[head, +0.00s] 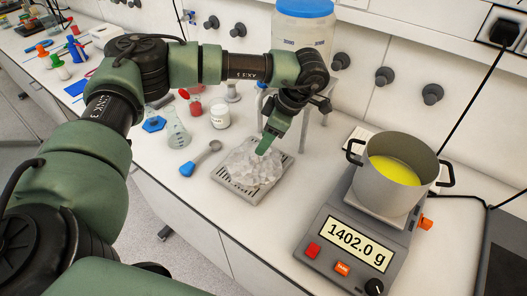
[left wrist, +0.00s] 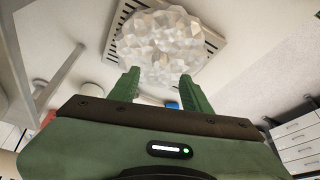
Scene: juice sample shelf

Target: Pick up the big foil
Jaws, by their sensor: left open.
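The big foil (head: 247,168) is a crumpled, silvery-white lump on a grey slotted tray (head: 223,181) on the bench. In the left wrist view the foil (left wrist: 162,45) lies ahead of the fingers, with its near edge between the tips in the picture. My left gripper (head: 263,150) points down at the foil's upper right part. Its two fingers are apart in the left wrist view (left wrist: 160,82), with nothing held between them. I cannot tell whether a tip touches the foil. My right gripper is not in view.
A pot of yellow liquid (head: 395,172) stands on a scale (head: 350,240) reading 1402.0 g, right of the tray. A large blue-lidded container (head: 302,35) is behind.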

